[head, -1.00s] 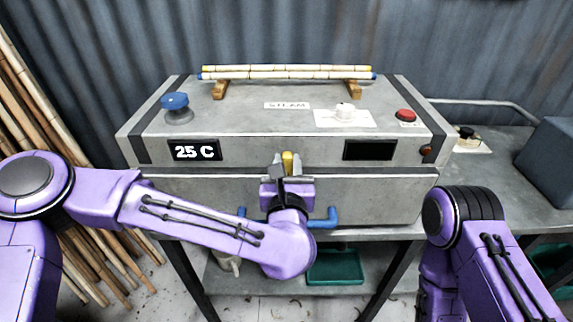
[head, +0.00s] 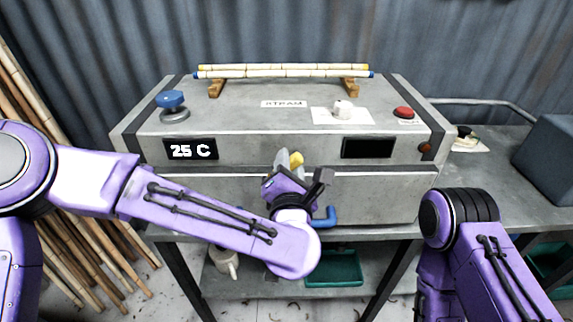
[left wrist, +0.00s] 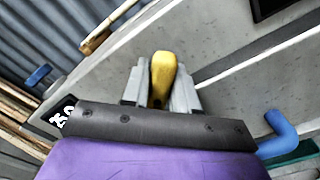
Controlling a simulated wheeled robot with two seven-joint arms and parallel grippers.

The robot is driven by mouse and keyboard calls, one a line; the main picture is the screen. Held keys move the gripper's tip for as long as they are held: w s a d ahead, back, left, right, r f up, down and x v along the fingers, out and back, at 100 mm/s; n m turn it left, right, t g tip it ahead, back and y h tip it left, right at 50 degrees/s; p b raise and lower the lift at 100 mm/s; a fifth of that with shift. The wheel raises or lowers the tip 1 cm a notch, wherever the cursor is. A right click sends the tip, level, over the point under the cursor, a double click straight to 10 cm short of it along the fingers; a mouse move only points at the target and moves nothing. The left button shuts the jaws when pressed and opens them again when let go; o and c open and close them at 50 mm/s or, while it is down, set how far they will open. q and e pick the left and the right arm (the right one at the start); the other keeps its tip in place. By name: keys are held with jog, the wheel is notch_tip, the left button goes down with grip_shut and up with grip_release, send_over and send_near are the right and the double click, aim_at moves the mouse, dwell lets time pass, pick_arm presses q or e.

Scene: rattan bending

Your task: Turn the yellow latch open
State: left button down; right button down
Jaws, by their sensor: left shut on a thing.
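The yellow latch (head: 296,159) is on the front of the grey steam box (head: 250,128), near the middle of its upper edge. In the head view it leans to the right. My left gripper (head: 287,160) is shut on the latch and is tilted with it. In the left wrist view the latch (left wrist: 162,78) stands between the two grey fingers (left wrist: 160,92). The fingers hide part of the latch's base. My right arm (head: 470,240) is at the lower right; its gripper is out of view.
A blue handle (head: 326,218) sticks out below the left gripper. Rattan poles (head: 285,71) lie on wooden rests on the box. A blue valve knob (head: 172,100), a white dial (head: 343,109) and a red button (head: 404,112) are on top. The display reads 25 C.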

pick_arm(q)
jog(key=m, duration=0.4)
jog(key=shift+d+f+m, duration=0.15)
jog(key=shift+d+m, duration=0.05)
jog(key=shift+m, duration=0.1)
jog(key=shift+f+m+p, duration=0.15)
jog(key=shift+m+p, duration=0.05)
jog(key=shift+m, duration=0.9)
jog(key=shift+f+m+p, duration=0.15)
jog(key=shift+m+p, duration=0.05)
jog(key=shift+m, duration=0.9)
jog(key=c, duration=1)
grip_release()
jog(key=shift+o, duration=0.2)
jog(key=shift+s, duration=0.1)
jog(key=shift+f, duration=0.15)
